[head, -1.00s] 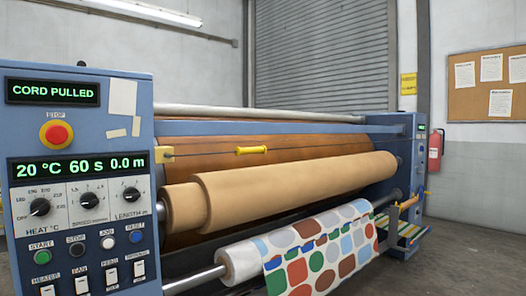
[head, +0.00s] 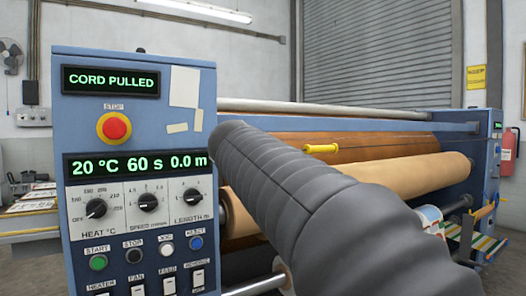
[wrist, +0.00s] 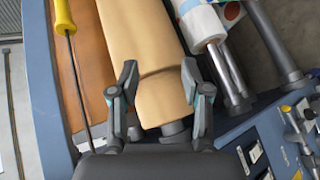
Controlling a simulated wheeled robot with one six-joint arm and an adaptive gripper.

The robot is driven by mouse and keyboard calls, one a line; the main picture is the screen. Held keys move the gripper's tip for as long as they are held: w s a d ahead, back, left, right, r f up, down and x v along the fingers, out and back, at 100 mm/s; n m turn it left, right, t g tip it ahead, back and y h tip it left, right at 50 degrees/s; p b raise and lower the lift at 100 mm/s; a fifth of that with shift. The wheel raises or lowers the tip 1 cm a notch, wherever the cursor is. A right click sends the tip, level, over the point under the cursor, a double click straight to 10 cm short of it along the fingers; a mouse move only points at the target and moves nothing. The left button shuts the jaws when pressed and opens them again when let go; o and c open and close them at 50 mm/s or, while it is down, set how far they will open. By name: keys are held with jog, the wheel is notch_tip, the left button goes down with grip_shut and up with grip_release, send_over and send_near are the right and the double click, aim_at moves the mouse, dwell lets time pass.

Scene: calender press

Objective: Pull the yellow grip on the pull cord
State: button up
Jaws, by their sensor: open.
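The yellow grip (head: 321,148) hangs on a dark pull cord (head: 380,142) along the front of the press, just past my arm in the head view. In the wrist view the yellow grip (wrist: 64,17) is at the top left, with the cord (wrist: 77,85) running down from it. My gripper (wrist: 159,75) is open and empty, over the tan roll and to the right of the grip and cord in the wrist view. My dark arm hides part of the press and the cord's near end in the head view. The press display (head: 112,80) reads "CORD PULLED".
The control panel (head: 140,185) with a red stop button (head: 114,127), knobs and switches stands at the left. A tan roll (head: 425,177) lies below the cord. A patterned roll (wrist: 203,24) lies beside it. A red fire extinguisher (head: 510,150) hangs at the far right.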

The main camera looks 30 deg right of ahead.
aim_at(316, 148)
jog(key=w+d+r+n+h, duration=0.2)
jog(key=w+d+r+h, duration=0.25)
jog(key=r, duration=0.55)
jog(key=shift+g, duration=0.4)
jog(key=x, duration=1.4)
jog(key=shift+s+d, duration=0.2)
jog(key=shift+d, duration=0.05)
grip_shut()
